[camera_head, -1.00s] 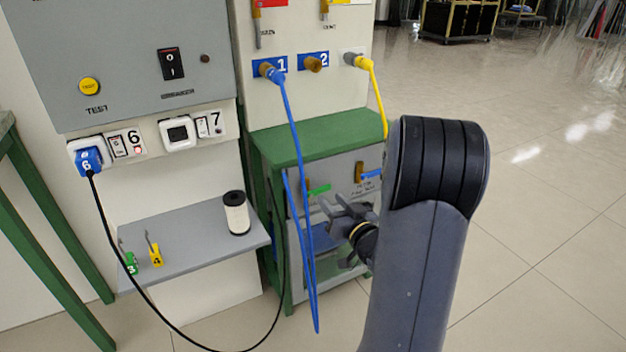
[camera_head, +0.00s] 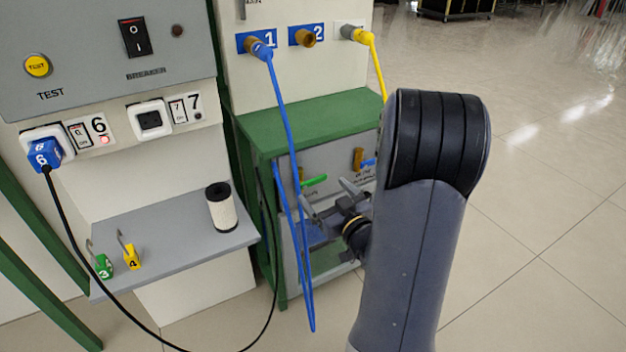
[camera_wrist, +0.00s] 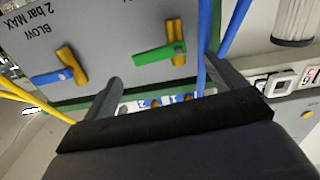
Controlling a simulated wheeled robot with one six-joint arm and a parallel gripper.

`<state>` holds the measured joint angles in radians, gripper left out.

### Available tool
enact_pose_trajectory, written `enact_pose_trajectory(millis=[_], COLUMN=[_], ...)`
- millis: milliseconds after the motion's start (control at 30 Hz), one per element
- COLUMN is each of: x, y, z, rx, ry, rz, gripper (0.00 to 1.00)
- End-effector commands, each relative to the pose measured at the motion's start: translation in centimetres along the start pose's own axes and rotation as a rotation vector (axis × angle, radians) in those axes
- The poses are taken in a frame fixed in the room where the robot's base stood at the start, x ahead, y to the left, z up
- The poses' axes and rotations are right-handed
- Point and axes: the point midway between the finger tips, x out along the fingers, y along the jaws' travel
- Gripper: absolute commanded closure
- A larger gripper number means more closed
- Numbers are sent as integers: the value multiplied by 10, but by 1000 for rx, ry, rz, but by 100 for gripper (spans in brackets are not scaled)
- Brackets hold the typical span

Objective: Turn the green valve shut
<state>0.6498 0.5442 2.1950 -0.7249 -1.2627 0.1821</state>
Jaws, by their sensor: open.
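The green valve handle (camera_head: 314,181) sits on the grey panel of the green-topped cabinet, just beyond my gripper (camera_head: 325,197). In the wrist view the green valve handle (camera_wrist: 155,54) extends sideways from its brass body (camera_wrist: 178,42). My gripper (camera_wrist: 163,70) is open and empty. In that picture the handle lies between the directions of the two fingers, apart from both as far as I can tell. A blue hose (camera_wrist: 202,62) passes close to the right finger; whether they touch I cannot tell.
A second valve with a blue handle (camera_wrist: 50,77) is beside the green one, near the "BLOW 2 bar MAX" label. The blue hose (camera_head: 286,120) hangs in front of the cabinet (camera_head: 300,122). A yellow hose (camera_head: 377,65) hangs to its right. A shelf (camera_head: 170,250) holds a spool (camera_head: 222,208).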

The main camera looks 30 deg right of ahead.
Motion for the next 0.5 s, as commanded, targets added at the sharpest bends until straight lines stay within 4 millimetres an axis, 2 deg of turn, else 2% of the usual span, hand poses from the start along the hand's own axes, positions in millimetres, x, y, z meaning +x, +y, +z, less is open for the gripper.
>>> enact_pose_trajectory(millis=[33,200,333,500], x=[12,42,57,66], y=[-2,-2,-1,-1], z=[1,1,1,0], rx=[0,1,1,3], ry=[2,1,0,0], rz=[-5,-4,-1,-1], gripper=[9,9,9,9])
